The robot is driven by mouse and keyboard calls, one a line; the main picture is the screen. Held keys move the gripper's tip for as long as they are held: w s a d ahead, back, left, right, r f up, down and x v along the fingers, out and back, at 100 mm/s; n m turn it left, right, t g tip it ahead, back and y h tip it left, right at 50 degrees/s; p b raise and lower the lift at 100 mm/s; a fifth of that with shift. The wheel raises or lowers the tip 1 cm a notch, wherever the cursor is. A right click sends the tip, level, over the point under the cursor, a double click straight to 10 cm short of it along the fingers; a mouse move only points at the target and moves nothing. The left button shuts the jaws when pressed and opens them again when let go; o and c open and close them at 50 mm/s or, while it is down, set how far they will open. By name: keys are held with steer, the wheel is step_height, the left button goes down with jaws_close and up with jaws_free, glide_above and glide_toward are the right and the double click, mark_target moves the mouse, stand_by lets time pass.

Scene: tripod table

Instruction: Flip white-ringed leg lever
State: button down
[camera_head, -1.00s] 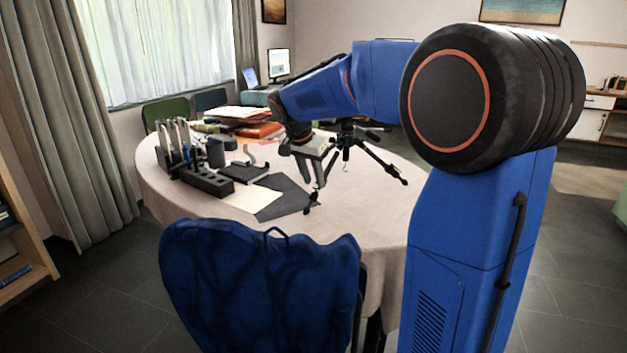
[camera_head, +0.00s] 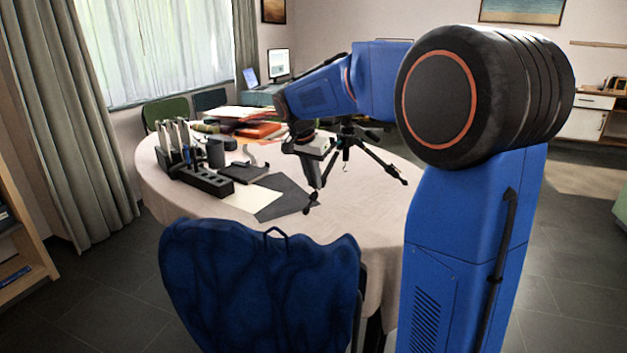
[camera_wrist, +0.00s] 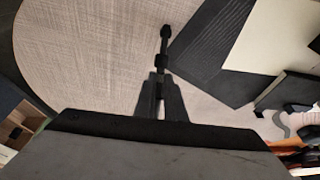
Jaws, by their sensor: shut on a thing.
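A black tripod (camera_head: 372,155) stands on the round table with its legs spread. One leg (camera_wrist: 164,45) runs toward my gripper in the wrist view, with a dark foot at its far end and a collar near the fingertips. My gripper (camera_wrist: 160,82) points down at this leg, and its two dark fingers are shut on it. I cannot tell whether they hold the tube or a lever. In the head view my gripper (camera_head: 315,180) is at the near left leg. No white ring or lever can be made out; the fingers and wrist hide part of the leg.
The round table (camera_head: 375,215) has a pale cloth. Dark sheets (camera_head: 287,197), a black pen holder (camera_head: 205,181) and stacked folders (camera_head: 258,130) lie left of the tripod. A blue-covered chair (camera_head: 260,285) stands in front. The cloth right of the near leg is clear.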

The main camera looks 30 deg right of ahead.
steer(key=shift+w+d+r+g+y, duration=0.2)
steer(key=shift+r+g+y, duration=0.15)
steer(key=shift+g+y, duration=0.45)
steer(key=shift+w+d+r+g+y, duration=0.1)
steer(key=shift+d+r+g+y, duration=0.25)
steer(key=shift+y, duration=0.8)
steer(key=shift+w+d+r+g+y, duration=0.1)
steer(key=shift+r+g+y, duration=0.2)
steer(key=shift+g+y, duration=0.5)
steer(key=shift+y, duration=0.25)
steer(key=c, duration=1.8)
jaws_free()
steer(key=shift+r, duration=0.15)
steer(key=shift+v, duration=8.6)
steer(key=shift+s, duration=0.15)
steer(key=shift+c, duration=0.7)
